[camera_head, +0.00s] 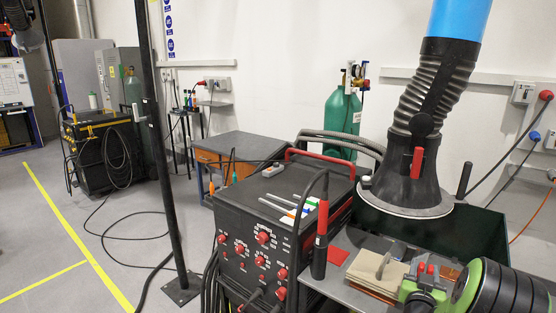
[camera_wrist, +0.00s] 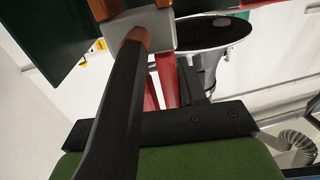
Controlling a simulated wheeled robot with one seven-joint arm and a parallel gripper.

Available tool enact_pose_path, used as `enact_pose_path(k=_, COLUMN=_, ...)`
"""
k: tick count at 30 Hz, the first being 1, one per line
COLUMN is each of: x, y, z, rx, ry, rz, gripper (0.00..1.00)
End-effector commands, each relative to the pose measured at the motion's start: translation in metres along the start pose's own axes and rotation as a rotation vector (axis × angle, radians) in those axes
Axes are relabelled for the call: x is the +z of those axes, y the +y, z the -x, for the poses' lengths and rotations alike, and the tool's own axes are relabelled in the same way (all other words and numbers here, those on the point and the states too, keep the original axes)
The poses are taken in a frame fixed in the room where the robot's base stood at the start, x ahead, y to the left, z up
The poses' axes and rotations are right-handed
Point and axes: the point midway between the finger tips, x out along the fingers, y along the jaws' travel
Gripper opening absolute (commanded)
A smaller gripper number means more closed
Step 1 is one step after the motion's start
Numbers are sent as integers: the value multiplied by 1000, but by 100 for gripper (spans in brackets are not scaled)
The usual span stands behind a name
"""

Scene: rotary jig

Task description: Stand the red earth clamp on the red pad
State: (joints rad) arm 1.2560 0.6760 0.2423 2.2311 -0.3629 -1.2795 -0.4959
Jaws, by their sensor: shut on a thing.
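My gripper (camera_head: 420,287) is at the lower right of the head view, low over the bench. It is shut on the red earth clamp (camera_wrist: 166,82). In the wrist view the clamp shows red bars, a grey block and copper-coloured parts, partly hidden by a black finger. In the head view only small red parts of the clamp (camera_head: 431,269) show between the fingers. The red pad (camera_head: 337,257) lies flat and bare on the grey bench, left of my gripper. Whether the clamp touches anything below is hidden.
A beige block with a grey handle (camera_head: 391,272) lies between the pad and my gripper. The black welding machine (camera_head: 262,235), with a red-and-black torch (camera_head: 320,240) upright at its corner, stands left of the pad. A fume hood (camera_head: 408,185) and a dark green bin (camera_head: 470,232) are behind.

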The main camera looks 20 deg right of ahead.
Motion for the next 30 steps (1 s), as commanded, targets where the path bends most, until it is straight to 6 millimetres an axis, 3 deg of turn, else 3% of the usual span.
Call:
enact_pose_path(k=5, x=3, y=-57, z=8, rx=-102, ry=-2, rz=-2, gripper=0)
enact_pose_path(k=11, x=10, y=-153, z=38, rx=-285, ry=-7, rz=0, gripper=0)
enact_pose_path(k=17, x=16, y=-266, z=104, rx=-538, ry=-7, rz=4, gripper=0)
enact_pose_path(k=21, x=19, y=-330, z=165, rx=-719, ry=-4, rz=7, gripper=0)
enact_pose_path(k=24, x=20, y=-362, z=206, rx=-829, ry=2, rz=9, gripper=0)
enact_pose_path(k=27, x=20, y=-382, z=236, rx=-908, ry=6, rz=9, gripper=0)
enact_pose_path(k=30, x=21, y=-391, z=253, rx=-950, ry=8, rz=8, gripper=0)
